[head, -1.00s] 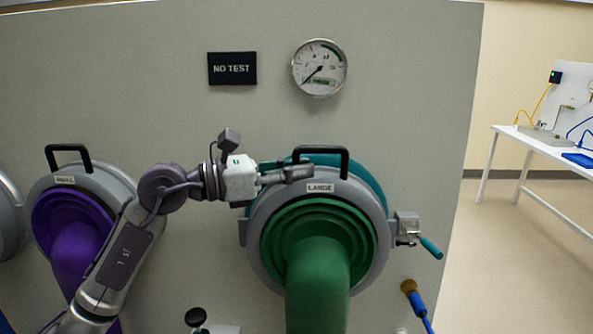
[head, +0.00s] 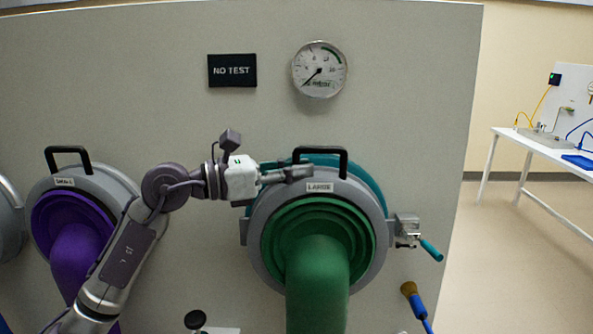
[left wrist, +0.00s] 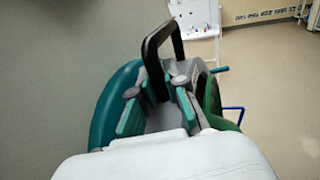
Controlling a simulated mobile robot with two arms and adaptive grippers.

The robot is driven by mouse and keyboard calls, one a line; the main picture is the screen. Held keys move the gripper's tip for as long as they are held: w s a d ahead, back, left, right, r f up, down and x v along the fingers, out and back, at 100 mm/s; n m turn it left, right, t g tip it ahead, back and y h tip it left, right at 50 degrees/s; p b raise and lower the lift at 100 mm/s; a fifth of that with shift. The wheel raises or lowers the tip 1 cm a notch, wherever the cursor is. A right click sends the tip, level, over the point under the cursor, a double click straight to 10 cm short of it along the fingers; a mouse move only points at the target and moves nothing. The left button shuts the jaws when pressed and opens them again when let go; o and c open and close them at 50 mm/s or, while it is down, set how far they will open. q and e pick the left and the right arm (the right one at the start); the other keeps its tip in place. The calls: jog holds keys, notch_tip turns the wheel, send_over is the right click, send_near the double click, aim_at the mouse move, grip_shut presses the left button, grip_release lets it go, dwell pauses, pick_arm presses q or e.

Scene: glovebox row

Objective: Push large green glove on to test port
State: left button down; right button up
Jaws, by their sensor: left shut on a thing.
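The large green glove (head: 318,262) hangs from a grey ring (head: 262,262) labelled LARGE, which has a black handle (head: 344,153) on top. A teal round port (head: 374,188) shows behind the ring's upper edge; I cannot tell from the head view how close the two are. My right gripper is out of view.
A clamp with a teal lever (head: 430,250) sits right of the ring. A purple glove (head: 78,250) hangs on a smaller port at left.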

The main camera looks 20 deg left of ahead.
pick_arm(q)
jog(key=shift+w+a, duration=0.25)
jog(key=shift+w, duration=0.45)
jog(key=shift+w+a, duration=0.1)
jog(key=shift+w, duration=0.15)
dwell(0.8)
jog(key=c, duration=1.1)
grip_release()
jog(key=shift+w, duration=0.15)
jog(key=shift+f, duration=0.2)
jog(key=v, duration=0.8)
jog(key=shift+r, duration=0.15)
